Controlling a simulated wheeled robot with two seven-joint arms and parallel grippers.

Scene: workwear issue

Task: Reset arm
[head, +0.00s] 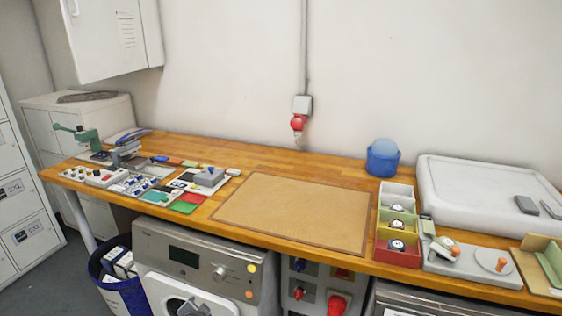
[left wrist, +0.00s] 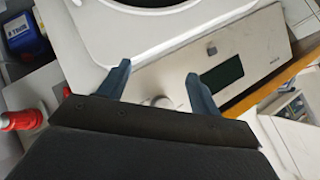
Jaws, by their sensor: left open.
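My left gripper (left wrist: 160,82) shows in the left wrist view with its two blue-grey fingers spread apart and nothing between them. It is in front of the washing machine, whose control panel (left wrist: 235,65) with a dark display lies beyond the fingertips. In the head view, a small grey shape at the bottom edge in front of the machine door may be part of this arm; I cannot tell its jaws there. My right gripper is in neither view.
A wooden worktop (head: 300,165) runs along the wall, with a bare brown mat (head: 295,213) in its middle. Small parts and tools crowd its left; coloured bins (head: 397,253) and a white case (head: 490,195) stand right. A blue bin (head: 118,270) stands below.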

